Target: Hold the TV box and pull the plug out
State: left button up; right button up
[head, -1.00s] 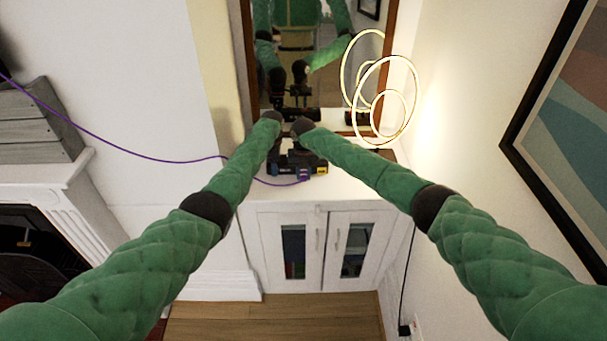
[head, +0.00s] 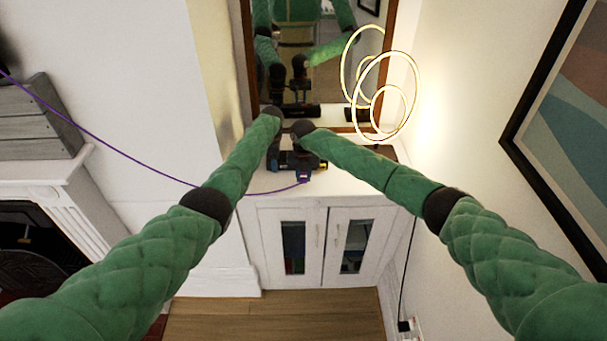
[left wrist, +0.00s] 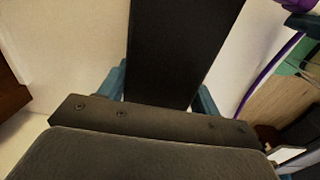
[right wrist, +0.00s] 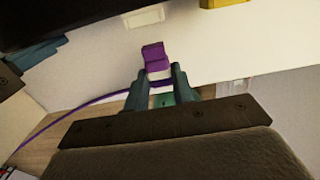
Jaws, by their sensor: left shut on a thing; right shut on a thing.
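The black TV box (head: 285,160) is over the white cabinet top in the head view. My left gripper (head: 283,140) is shut on it; in the left wrist view the dark box (left wrist: 180,50) fills the space between the blue fingers. The purple plug (head: 303,177) is at the box's near right side. In the right wrist view my right gripper (right wrist: 160,82) is shut on the plug (right wrist: 154,56), whose purple end sticks out beyond the fingertips. White surface shows between the plug and the black box (right wrist: 60,14) there. My arm ends partly cover the box in the head view.
The purple cable (head: 120,153) runs left past the fireplace mantel (head: 50,177). A lit ring lamp (head: 385,100) stands right of the box. A mirror (head: 325,85) is behind. A small yellow thing (head: 323,165) sits beside the box. The white cabinet top (head: 350,187) is clear in front.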

dwell(0.4)
pick_arm(q)
jog(key=o, duration=1.4)
notch_tip(320, 180, up, 12)
jog(key=shift+f, duration=0.1)
